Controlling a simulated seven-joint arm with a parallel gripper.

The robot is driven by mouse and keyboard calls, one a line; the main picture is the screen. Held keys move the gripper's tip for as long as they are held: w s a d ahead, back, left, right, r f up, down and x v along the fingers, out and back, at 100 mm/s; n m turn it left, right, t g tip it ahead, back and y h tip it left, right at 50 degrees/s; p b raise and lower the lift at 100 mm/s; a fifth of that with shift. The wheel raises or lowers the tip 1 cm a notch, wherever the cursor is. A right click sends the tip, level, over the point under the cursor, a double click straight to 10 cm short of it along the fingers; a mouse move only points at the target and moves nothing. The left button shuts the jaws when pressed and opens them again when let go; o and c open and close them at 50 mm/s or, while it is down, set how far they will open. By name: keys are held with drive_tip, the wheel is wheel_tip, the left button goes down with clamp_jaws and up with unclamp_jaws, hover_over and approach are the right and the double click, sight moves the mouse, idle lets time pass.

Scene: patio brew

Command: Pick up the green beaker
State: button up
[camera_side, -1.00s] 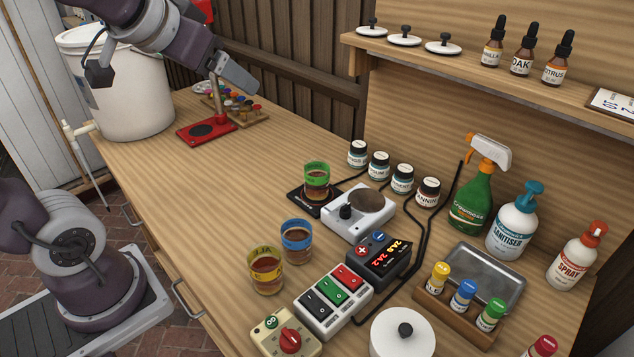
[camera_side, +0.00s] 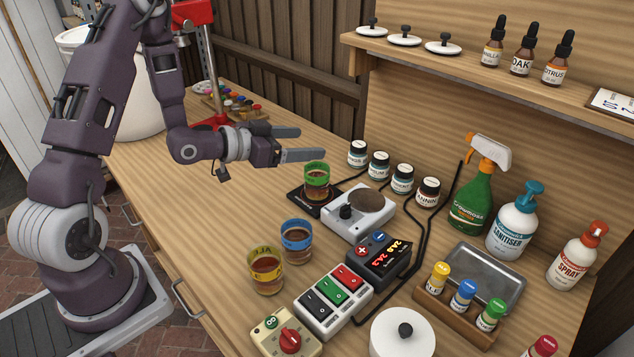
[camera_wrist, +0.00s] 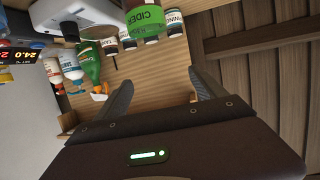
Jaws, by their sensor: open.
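The green beaker (camera_side: 317,181) has a green band at its top and brown liquid inside. It stands upright on a small black pad (camera_side: 303,203) to the left of the white stirrer unit. In the wrist view the green beaker (camera_wrist: 147,20), labelled CIDER, shows at the top, partly cut off by the frame edge. My gripper (camera_side: 300,143) is open and empty. It points right, just behind and above the beaker in the side view, apart from it. In the wrist view both fingers (camera_wrist: 163,88) are spread with the bare counter between them.
The white stirrer unit (camera_side: 361,222) stands right of the beaker, with several small labelled jars (camera_side: 402,180) behind. A blue-banded beaker (camera_side: 297,241) and a yellow-banded beaker (camera_side: 266,273) stand in front. Black cables run near the jars. The counter (camera_side: 215,215) left of the beakers is clear.

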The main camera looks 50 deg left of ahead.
sight(305, 173)
wheel_tip(305, 173, down, 8)
drive_tip(key=shift+f, duration=0.15)
drive_tip(key=shift+w+d+f, duration=0.1)
drive_tip(key=shift+w+f, duration=0.15)
drive_tip(key=x, duration=0.6)
drive_tip(key=shift+w+d, duration=0.2)
drive_tip(key=shift+w, duration=0.1)
drive_tip(key=c, duration=1.7)
drive_tip(key=shift+r, duration=0.15)
